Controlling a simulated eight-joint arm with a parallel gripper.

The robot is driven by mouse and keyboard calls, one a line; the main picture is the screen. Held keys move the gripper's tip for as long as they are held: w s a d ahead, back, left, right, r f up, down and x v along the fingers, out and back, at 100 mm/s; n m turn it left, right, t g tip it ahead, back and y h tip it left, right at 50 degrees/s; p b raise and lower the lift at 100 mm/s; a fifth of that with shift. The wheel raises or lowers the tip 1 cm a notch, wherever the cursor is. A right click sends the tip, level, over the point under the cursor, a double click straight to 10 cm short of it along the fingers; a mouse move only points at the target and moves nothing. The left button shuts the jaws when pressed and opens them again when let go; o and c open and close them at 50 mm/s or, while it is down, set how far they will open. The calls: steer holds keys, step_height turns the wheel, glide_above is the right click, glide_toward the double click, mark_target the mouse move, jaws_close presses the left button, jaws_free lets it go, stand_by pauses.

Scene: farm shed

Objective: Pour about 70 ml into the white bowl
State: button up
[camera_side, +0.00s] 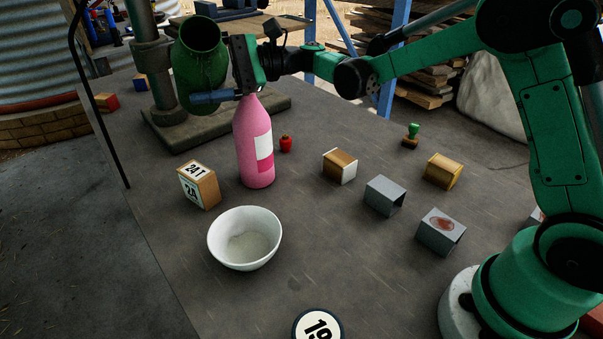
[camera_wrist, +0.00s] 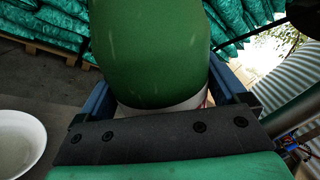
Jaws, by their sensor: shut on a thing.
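The white bowl (camera_side: 245,255) stands upright on the grey table, toward the front left. A paler round patch shows at its bottom; I cannot tell if it is liquid. Its rim also shows at the left edge of the wrist view (camera_wrist: 22,140). My gripper (camera_side: 212,97) is raised behind the bowl, apart from it. It is shut on a green vessel (camera_side: 203,72), which fills the middle of the wrist view (camera_wrist: 152,50) between the blue fingers, with a pale band low on it. One round dark end faces the side camera. No stream shows.
A pink bottle (camera_side: 255,150) stands upright just below my gripper in the side view. A numbered block (camera_side: 199,186) is left of the bowl. A red item (camera_side: 286,144) and several blocks (camera_side: 384,195) lie to the right. A round number disc (camera_side: 318,325) is in front.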

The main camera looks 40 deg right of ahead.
steer(key=f+m, duration=0.1)
steer(key=f, duration=0.1)
steer(key=shift+s+a+f+m, duration=0.2)
steer(key=shift+s+f+m, duration=0.1)
steer(key=shift+s+m, duration=0.1)
steer(key=shift+w+r+m, duration=0.15)
steer(key=shift+r+m, duration=0.1)
steer(key=shift+m, duration=0.55)
steer(key=shift+r+m, duration=0.95)
steer(key=shift+m, duration=0.25)
steer(key=m, duration=0.3)
steer(key=shift+a+f+m+h, duration=0.1)
steer(key=shift+f+m+h, duration=0.2)
steer(key=shift+f, duration=0.05)
steer(key=shift+r, duration=0.1)
stand_by(0.3)
